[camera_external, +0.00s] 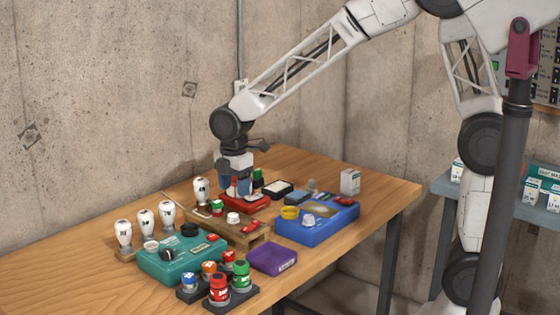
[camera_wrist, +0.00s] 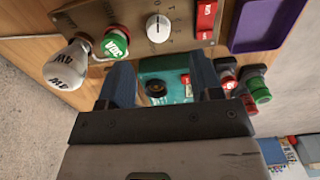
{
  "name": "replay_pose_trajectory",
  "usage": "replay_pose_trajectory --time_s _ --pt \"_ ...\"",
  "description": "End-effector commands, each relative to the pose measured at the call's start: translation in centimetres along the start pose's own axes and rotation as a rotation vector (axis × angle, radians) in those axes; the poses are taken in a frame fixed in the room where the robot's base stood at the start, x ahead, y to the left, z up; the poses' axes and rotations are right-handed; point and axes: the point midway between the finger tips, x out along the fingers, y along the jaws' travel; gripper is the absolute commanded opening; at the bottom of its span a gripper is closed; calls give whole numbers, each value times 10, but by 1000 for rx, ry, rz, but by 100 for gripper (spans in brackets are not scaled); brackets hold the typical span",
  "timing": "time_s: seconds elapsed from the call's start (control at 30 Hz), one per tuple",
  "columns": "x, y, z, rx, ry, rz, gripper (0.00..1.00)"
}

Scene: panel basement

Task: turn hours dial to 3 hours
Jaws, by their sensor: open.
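A white dial (camera_external: 233,217) with a pointer line stands on a brown panel (camera_external: 240,233) near the table's middle. In the wrist view the same white dial (camera_wrist: 158,28) is near the top, with small marks around it. I cannot read an hours label, so I cannot tell whether this is the hours dial. A teal box (camera_external: 150,268) with a black knob (camera_external: 168,255) stands front left. My gripper (camera_external: 236,188) points down behind the brown panel, over a red box (camera_external: 258,205). In the wrist view my gripper (camera_wrist: 160,70) has its fingers apart, with nothing held between them.
A green button (camera_wrist: 115,42), a white bulb (camera_wrist: 67,66) and a red switch (camera_wrist: 205,17) surround the dial. A blue box (camera_external: 325,230) stands right and a purple tray (camera_external: 272,258) in front. Red and green buttons (camera_external: 218,290) crowd the front. The table's left end is clear.

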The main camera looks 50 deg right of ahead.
Motion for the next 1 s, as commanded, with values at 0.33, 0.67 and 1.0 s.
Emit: replay_pose_trajectory --time_s 0.33,0.67,1.0 --pt "4 4 -4 -25 -1 -3 59" --pt "11 4 -4 -24 -1 -4 59" --pt "46 4 -4 -23 -2 -5 59"
